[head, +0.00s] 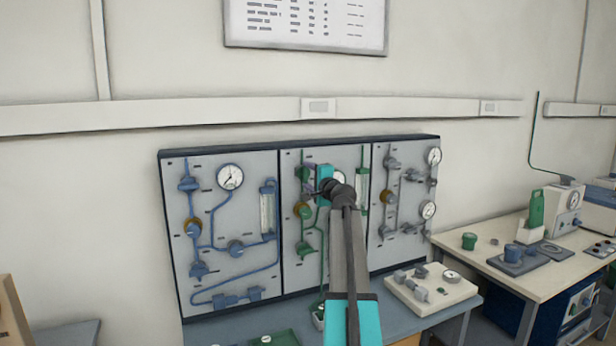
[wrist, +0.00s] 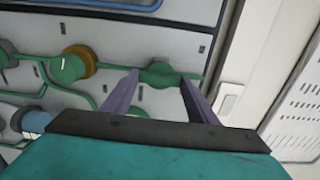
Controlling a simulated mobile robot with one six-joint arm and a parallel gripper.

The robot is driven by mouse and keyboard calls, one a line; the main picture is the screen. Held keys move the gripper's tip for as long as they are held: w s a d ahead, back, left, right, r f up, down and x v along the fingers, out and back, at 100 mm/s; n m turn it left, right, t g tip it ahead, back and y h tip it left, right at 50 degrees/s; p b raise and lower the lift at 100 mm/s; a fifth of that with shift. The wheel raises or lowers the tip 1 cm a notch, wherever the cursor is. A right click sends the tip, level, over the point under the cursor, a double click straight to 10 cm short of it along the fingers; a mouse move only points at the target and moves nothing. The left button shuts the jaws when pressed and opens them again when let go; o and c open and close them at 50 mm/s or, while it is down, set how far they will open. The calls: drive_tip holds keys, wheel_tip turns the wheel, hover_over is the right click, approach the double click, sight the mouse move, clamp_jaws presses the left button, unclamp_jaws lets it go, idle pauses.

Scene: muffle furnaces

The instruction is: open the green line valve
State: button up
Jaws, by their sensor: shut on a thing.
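The green line runs down the middle wall panel (head: 289,270). The green valve (head: 303,173) sits at the top of that line, above a gold-collared knob (head: 303,210). In the wrist view the green valve (wrist: 160,72) lies between the two purple-grey fingers of my gripper (wrist: 159,77). My gripper is shut on this valve, with one finger on each side. In the head view my arm covers part of the middle panel, and the fingertips are hard to make out. The valve's exact handle angle cannot be told.
A blue-piped panel (head: 205,170) is at left and a grey-piped panel (head: 385,250) at right. A bench (head: 490,262) stands at right with instruments. A pale block with fittings (head: 432,305) lies below the panels.

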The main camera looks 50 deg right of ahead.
drive_tip(key=o, duration=1)
drive_tip(key=shift+o, duration=0.2)
drive_tip(key=shift+s, duration=0.1)
drive_tip(key=b+v, duration=0.2)
drive_tip(key=v, duration=1.1)
drive_tip(key=shift+s+b, duration=0.3)
drive_tip(key=shift+a+f, duration=0.1)
drive_tip(key=shift+a, duration=0.05)
